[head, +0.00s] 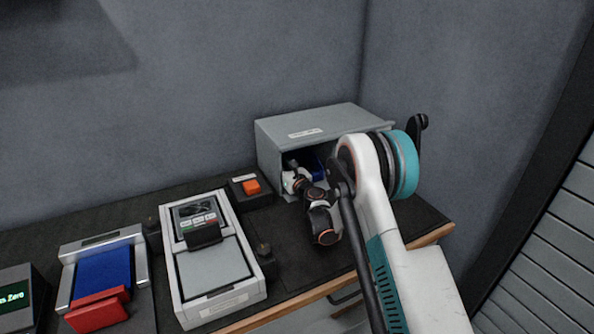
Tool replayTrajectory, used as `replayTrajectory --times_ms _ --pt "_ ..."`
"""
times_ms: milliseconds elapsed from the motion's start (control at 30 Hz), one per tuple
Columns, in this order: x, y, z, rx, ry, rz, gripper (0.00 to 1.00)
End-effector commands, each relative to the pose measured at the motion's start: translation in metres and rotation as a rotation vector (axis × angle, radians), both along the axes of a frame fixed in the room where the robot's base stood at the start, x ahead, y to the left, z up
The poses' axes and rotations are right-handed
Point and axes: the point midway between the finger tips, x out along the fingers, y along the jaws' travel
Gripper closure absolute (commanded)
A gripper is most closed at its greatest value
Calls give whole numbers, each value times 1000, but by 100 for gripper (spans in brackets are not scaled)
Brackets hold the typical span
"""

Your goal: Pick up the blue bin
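A grey metal box (318,126) stands open at the front on the dark bench top, against the back wall. A small blue thing (319,155) shows inside it, partly hidden by my arm; it looks like the blue bin, but its full shape does not show. My gripper (292,178) is at the box's opening, to the left of and just in front of the blue thing. Its fingers are small and partly hidden, so I cannot tell whether they are open or touching anything.
An orange button on a dark base (250,186) sits left of the box. A white device with a grey panel (214,267) stands front left. Farther left is a blue-and-red unit (104,270). A wall and shutter lie at right.

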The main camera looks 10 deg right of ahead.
Motion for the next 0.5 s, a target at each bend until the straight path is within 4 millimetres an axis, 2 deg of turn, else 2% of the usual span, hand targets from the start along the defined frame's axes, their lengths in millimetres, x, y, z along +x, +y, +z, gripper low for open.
replayTrajectory --times_ms 33,67,500 --pt "0 0 0 0 0 0 96" --pt "0 0 0 0 0 0 100" --pt "0 0 1 0 0 0 100"
